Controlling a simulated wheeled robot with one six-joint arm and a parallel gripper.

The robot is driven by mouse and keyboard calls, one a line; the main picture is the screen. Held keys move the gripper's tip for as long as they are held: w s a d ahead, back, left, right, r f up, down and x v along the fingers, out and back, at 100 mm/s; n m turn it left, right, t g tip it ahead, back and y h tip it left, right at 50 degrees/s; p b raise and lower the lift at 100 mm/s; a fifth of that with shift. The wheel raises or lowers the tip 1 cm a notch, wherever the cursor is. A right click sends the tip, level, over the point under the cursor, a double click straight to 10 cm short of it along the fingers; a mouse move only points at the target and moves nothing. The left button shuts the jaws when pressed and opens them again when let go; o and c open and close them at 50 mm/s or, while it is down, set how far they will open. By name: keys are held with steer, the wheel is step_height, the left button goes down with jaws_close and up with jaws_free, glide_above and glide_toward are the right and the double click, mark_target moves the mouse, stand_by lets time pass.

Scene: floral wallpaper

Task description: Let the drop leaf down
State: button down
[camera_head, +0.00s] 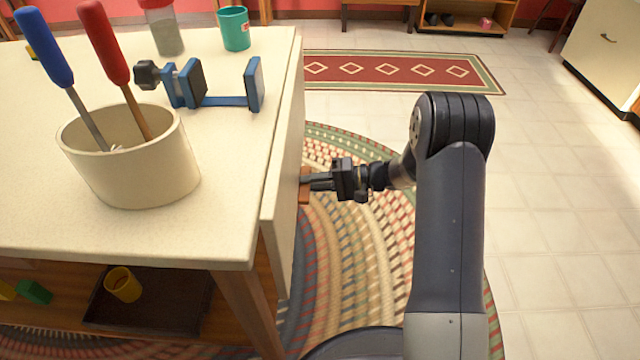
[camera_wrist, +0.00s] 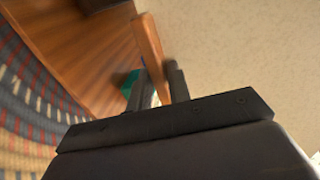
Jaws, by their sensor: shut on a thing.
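The table (camera_head: 235,225) has a pale top, and its drop leaf (camera_head: 284,180) hangs steeply down along the right edge. My gripper (camera_head: 309,181) is beside the leaf's outer side, shut on a narrow brown wooden piece (camera_head: 304,190). In the wrist view the wooden piece (camera_wrist: 149,48) runs as a strip between the fingers of my gripper (camera_wrist: 160,88). A broad pale surface (camera_wrist: 240,55), which looks like the leaf, fills the right there. How the wooden piece is fixed is hidden.
A beige crock (camera_head: 135,165) with screwdrivers, a blue clamp (camera_head: 225,100), a teal cup (camera_head: 234,30) and a jar (camera_head: 164,30) stand on the top. A dark tray (camera_head: 180,305) with a yellow cup (camera_head: 123,285) is on the lower shelf. Tiled floor (camera_head: 550,200) is clear at right.

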steer(key=shift+s+a+f, duration=0.35)
steer(key=shift+a+f, duration=0.05)
steer(key=shift+f, duration=0.2)
steer(key=c, duration=1.4)
jaws_free()
steer(key=shift+w, duration=0.1)
steer(key=shift+r, duration=0.1)
steer(key=d+r+p, duration=0.2)
steer(key=d+p, duration=0.1)
steer(key=d, duration=0.8)
steer(key=shift+w+d, duration=0.15)
steer(key=shift+d, duration=0.1)
steer(key=shift+r, duration=0.1)
steer(key=a+f+b, duration=0.1)
steer(key=a+b, duration=0.1)
steer(key=a, duration=0.8)
steer(key=shift+a+f+b, duration=0.25)
steer(key=shift+f+b, duration=0.05)
steer(key=shift+f, duration=0.05)
